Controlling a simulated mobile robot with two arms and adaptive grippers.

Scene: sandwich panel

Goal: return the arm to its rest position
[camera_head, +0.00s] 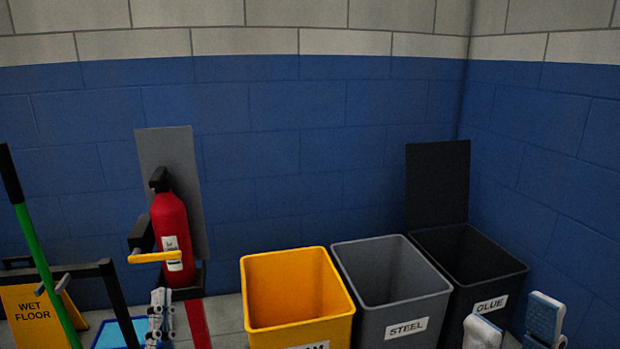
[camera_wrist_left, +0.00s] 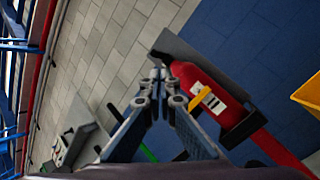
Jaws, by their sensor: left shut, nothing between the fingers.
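My left gripper (camera_head: 160,300) is low in the head view, in front of the fire extinguisher and left of the yellow bin. In the left wrist view its fingers (camera_wrist_left: 157,75) meet at the tips with nothing between them. My right gripper (camera_head: 515,312) shows at the bottom right of the head view, with its two white and blue fingers spread apart and nothing seen between them. It is in front of the black bin. The rest of both arms is mostly out of view.
A yellow bin (camera_head: 250,298), a grey bin (camera_head: 372,328) labelled STEEL and a black bin (camera_head: 510,275) labelled GLUE stand in a row. A red fire extinguisher (camera_head: 171,222) stands by the wall. A wet floor sign (camera_head: 28,312) and a green pole (camera_head: 40,262) are at left.

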